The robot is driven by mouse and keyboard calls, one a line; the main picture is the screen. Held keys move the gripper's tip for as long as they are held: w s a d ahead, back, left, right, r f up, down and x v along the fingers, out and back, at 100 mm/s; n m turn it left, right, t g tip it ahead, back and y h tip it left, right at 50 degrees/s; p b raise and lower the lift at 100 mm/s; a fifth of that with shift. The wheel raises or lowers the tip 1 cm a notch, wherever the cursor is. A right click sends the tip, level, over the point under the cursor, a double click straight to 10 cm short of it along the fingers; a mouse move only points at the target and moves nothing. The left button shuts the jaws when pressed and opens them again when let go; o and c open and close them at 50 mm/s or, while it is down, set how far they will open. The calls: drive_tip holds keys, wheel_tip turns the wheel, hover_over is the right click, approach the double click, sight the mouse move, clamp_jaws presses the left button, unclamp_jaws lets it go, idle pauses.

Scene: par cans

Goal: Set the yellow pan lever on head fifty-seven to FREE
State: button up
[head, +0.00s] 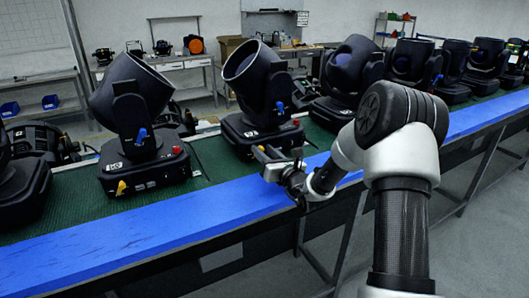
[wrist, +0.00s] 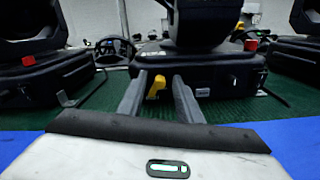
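The lamp head in front of my gripper (head: 264,150) has a dark tilted barrel (head: 254,72) on a black base (head: 240,135). Its label is too small to read surely as fifty-seven. In the wrist view a yellow lever (wrist: 156,87) stands out from the front of the base (wrist: 215,75). My gripper (wrist: 159,76) is open, with one finger on each side of this lever. Gaps seem to show between the lever and the fingers; I cannot tell whether either touches. The lever's position marking is not readable.
A similar lamp head (head: 130,105) stands to the left, with its own yellow lever (head: 121,187). More lamp heads (head: 352,68) stand to the right on the green belt. A blue edge strip (head: 150,232) runs along the front. A red knob (wrist: 251,45) sits on the base's right.

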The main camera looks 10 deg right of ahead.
drive_tip(key=shift+c, duration=0.3)
clamp_jaws()
drive_tip(key=shift+a+f+n+b, duration=0.1)
drive_tip(key=shift+n+b, duration=0.2)
drive_tip(key=shift+b, duration=0.05)
drive_tip(key=n+b, duration=0.1)
drive_tip(key=b, duration=0.1)
drive_tip(key=a+n+b, duration=0.1)
drive_tip(key=n+b, duration=0.3)
drive_tip(key=shift+s+a, duration=0.2)
drive_tip(key=shift+s, duration=0.1)
drive_tip(key=n+b, duration=0.1)
drive_tip(key=b, duration=0.1)
drive_tip(key=n+b, duration=0.2)
drive_tip(key=shift+s+a+b, duration=0.15)
drive_tip(key=shift+a+b, duration=0.15)
drive_tip(key=shift+a, duration=0.1)
drive_tip(key=shift+a+n+b, duration=0.1)
drive_tip(key=shift+n+b, duration=0.8)
drive_tip(key=shift+b, duration=0.15)
